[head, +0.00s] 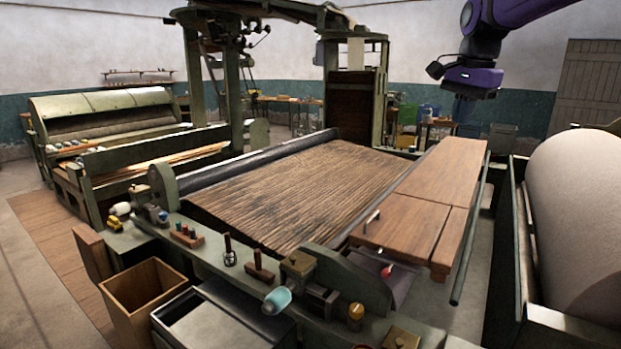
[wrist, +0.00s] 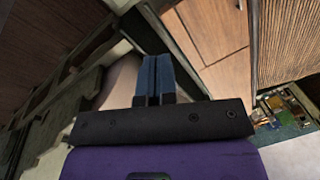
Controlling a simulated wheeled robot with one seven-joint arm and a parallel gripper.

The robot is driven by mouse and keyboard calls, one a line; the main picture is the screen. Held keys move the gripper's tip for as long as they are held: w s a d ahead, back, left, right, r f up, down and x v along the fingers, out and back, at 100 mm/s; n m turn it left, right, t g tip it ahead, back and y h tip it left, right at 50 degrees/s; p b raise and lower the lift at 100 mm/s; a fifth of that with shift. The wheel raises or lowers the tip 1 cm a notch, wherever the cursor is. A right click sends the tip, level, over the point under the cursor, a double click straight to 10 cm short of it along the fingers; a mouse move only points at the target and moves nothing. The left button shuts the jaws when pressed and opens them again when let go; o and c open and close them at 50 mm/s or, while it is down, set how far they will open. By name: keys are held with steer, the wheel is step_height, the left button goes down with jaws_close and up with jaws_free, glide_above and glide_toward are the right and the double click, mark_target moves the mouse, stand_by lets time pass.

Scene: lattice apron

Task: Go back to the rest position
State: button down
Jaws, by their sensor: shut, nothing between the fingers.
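My gripper (head: 466,94) hangs from my purple arm at the upper right of the head view, high above the floor and beyond the far end of the wooden bench top. In the wrist view my gripper (wrist: 155,58) shows two blue-grey fingers pressed together, with nothing between them. The fingertips touch nothing that I can see. The wooden boards of the bench top (wrist: 212,35) appear behind the fingers in the wrist view.
The loom bed (head: 290,195) fills the middle, with the bench top (head: 440,180) along its right side. A large pale roll (head: 580,200) stands at the right. A wooden bin (head: 140,300) and small tools sit at the front. Grey floor shows between bench and roll.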

steer(key=s+f+n+t, duration=0.1)
steer(key=s+f+n, duration=0.2)
steer(key=s, duration=0.8)
steer(key=s+f+n+t, duration=0.1)
steer(key=s+f+n, duration=0.3)
steer(key=s, duration=0.6)
steer(key=s+f+n+t, duration=0.1)
steer(key=s+f+n, duration=0.2)
steer(key=s, duration=0.8)
steer(key=shift+s+a+f+n, duration=0.15)
steer(key=shift+s+n, duration=0.15)
steer(key=shift+n, duration=0.4)
